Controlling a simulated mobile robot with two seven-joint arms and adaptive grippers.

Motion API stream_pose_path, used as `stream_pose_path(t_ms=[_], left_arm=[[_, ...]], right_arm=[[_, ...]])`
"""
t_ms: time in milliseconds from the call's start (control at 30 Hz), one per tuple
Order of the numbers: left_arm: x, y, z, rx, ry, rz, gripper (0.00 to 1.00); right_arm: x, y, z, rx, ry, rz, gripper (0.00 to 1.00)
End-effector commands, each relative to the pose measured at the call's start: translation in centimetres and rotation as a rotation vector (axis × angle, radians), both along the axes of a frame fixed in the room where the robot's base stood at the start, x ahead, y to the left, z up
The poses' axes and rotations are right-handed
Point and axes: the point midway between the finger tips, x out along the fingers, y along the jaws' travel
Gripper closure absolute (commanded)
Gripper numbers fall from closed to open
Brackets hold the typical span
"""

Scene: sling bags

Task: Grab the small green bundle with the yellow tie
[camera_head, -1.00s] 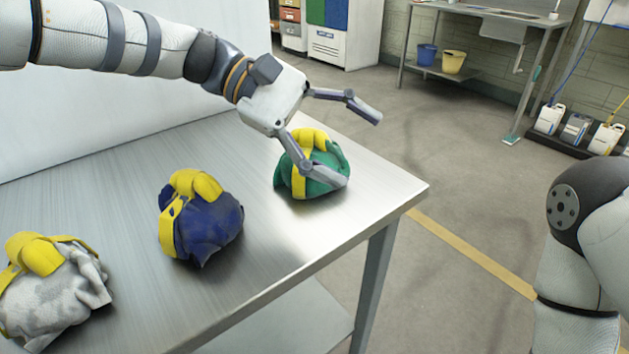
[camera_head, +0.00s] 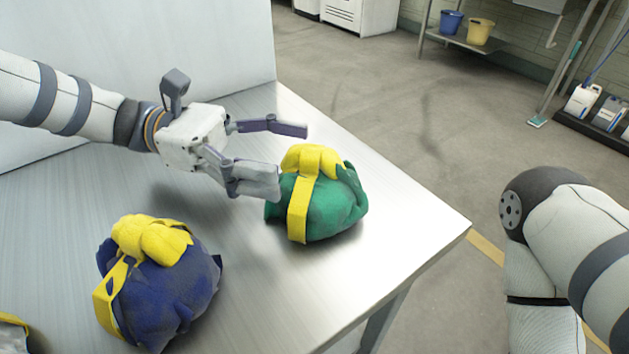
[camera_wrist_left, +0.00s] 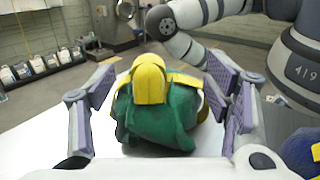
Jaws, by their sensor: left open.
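The green bundle (camera_head: 335,208) with a yellow tie (camera_head: 312,160) sits on the metal table, near its right corner. My left gripper (camera_head: 280,158) is open just to the left of the bundle, its fingers pointing toward it. In the left wrist view the green bundle (camera_wrist_left: 158,118) stands between the two open fingers, a little ahead of the palm, with gaps at the sides. The head view does not show whether the near finger touches the bundle. My right gripper is out of view; only part of my right arm shows.
A blue bundle with a yellow tie (camera_head: 160,285) lies nearer on the metal table (camera_head: 250,300). Part of another yellow strap (camera_head: 12,320) shows at the left edge. A white panel (camera_head: 130,60) stands behind the table. The table's right edge drops to open floor.

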Motion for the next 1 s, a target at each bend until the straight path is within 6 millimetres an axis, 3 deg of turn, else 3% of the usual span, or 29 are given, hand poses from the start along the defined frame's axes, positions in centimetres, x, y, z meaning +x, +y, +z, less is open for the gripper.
stream_pose_path(t_ms=[233,500,700,800,1000], left_arm=[[-1.0,-4.4,-0.1,0.001,-0.003,-0.003,0.29],[-1.1,-4.9,-0.4,0.0,0.0,0.0,0.29],[-1.1,-4.9,-0.4,0.001,0.0,0.0,0.74],[-1.1,-4.8,-0.5,0.002,-0.001,0.0,0.92],[-1.1,-4.8,-0.6,0.005,-0.001,0.001,0.93]], right_arm=[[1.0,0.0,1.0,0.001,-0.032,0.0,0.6],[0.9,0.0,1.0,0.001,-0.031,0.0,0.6],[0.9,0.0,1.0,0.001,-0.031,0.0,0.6],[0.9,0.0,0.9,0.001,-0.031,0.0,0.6],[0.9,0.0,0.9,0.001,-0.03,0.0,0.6]])
